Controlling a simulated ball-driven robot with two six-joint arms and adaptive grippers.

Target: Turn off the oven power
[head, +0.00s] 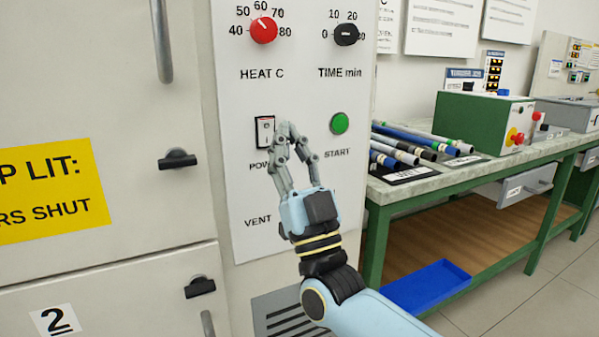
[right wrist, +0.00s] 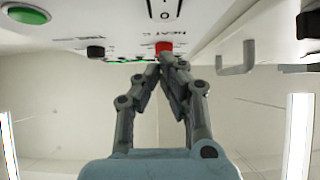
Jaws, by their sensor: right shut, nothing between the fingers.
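The power switch (head: 264,131) is a black-and-white rocker on the oven's white control panel (head: 236,190), above the partly covered "POWER" label. My right gripper (head: 286,129) is in front of the panel, with its fingertips just right of the switch and overlapping its right edge. Its fingers are shut together and empty. In the right wrist view the fingertips (right wrist: 166,62) meet, and the switch (right wrist: 164,9) shows at the top edge with its I and O marks. I cannot tell whether the fingertips touch the panel or which side of the rocker is pressed. My left gripper is not in view.
The green START button (head: 339,123) is right of the fingertips. Above are the red heat knob (head: 264,30) and the black time knob (head: 346,34). A green-framed workbench (head: 400,190) with several rods stands at the right. Oven doors with black latches (head: 178,159) are at left.

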